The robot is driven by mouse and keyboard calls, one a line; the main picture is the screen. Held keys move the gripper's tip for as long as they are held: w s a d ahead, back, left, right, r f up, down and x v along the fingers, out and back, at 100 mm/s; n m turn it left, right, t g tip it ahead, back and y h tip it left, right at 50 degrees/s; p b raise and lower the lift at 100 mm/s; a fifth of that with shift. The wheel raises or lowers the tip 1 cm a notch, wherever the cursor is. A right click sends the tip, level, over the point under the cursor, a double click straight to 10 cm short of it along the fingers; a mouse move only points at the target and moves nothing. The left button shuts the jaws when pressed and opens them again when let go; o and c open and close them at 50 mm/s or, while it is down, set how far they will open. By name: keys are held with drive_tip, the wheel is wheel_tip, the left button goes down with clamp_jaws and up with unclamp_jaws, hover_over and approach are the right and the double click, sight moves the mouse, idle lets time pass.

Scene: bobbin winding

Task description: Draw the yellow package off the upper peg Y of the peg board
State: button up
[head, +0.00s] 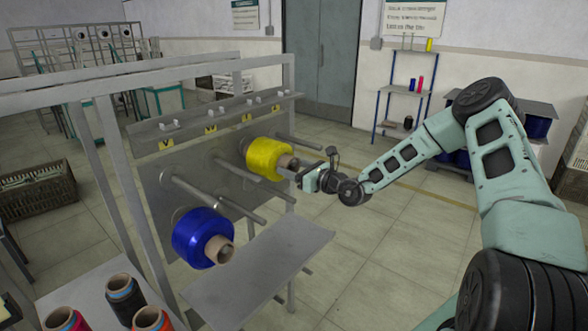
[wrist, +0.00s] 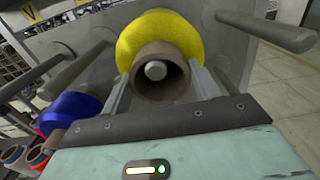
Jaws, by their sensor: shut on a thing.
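The yellow package (head: 265,158) is on an upper peg of the peg board (head: 150,185), close to the board face. Its brown tube end points toward my gripper. In the wrist view the yellow package (wrist: 160,38) fills the top middle, and the grey peg tip (wrist: 155,70) shows inside the brown tube (wrist: 168,82). My gripper (head: 296,172) is at the tube's outer end. Its two fingers (wrist: 163,88) lie on either side of the tube and are shut on it.
A blue package (head: 203,238) sits on a lower peg, left of the yellow one. Bare pegs (head: 235,205) stick out between and beside them. A grey shelf (head: 262,270) lies below. Several packages (head: 122,297) stand at the front left.

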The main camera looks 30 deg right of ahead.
drive_tip(key=shift+r+p, duration=0.45)
drive_tip(key=shift+r, duration=0.05)
drive_tip(key=shift+s, duration=0.1)
drive_tip(key=p+v, duration=0.2)
drive_tip(key=v, duration=0.6)
idle(0.8)
drive_tip(key=p+v, duration=0.2)
drive_tip(key=v, duration=0.6)
idle(0.9)
